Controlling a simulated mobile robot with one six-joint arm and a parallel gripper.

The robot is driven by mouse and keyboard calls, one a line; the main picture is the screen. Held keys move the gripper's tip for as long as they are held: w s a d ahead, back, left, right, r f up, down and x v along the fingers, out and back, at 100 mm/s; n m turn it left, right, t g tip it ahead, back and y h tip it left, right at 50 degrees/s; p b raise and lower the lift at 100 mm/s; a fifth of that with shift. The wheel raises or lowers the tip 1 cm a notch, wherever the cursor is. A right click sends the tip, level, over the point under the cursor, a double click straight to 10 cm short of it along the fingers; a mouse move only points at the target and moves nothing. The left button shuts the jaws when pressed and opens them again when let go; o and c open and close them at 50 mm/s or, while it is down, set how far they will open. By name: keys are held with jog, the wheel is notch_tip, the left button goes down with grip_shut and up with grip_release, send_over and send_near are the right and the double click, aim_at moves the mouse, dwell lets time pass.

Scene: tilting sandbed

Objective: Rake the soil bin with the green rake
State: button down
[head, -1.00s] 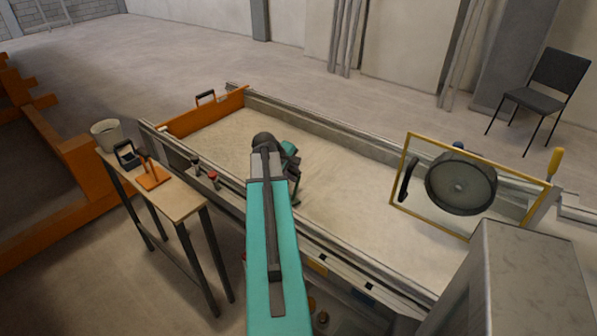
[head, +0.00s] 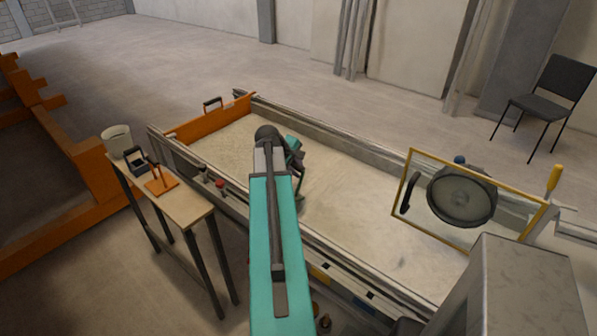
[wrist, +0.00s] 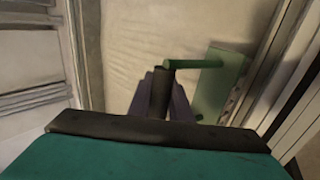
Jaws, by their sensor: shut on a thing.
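The soil bin (head: 352,216) is a long bed of pale sand with grey metal side rails. In the wrist view, the green rake (wrist: 220,85) has a flat green head, a green rod and a dark grip. My gripper (wrist: 160,88) is shut around that dark grip, with a finger on each side. The rake head lies over or on the sand near the side rail; I cannot tell whether it touches. In the head view my arm largely hides the gripper and rake above the left-middle of the bin.
An orange end board (head: 217,119) closes the far left end. A yellow-framed clear panel (head: 412,210) with a round dark part stands at the right. A narrow side table (head: 190,207) holds a white bucket (head: 117,139) and an orange tool (head: 160,186). Sand right of my arm is clear.

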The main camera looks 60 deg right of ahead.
jog(key=shift+r+p, duration=1.2)
jog(key=shift+r, duration=1.15)
jog(key=shift+w, duration=0.1)
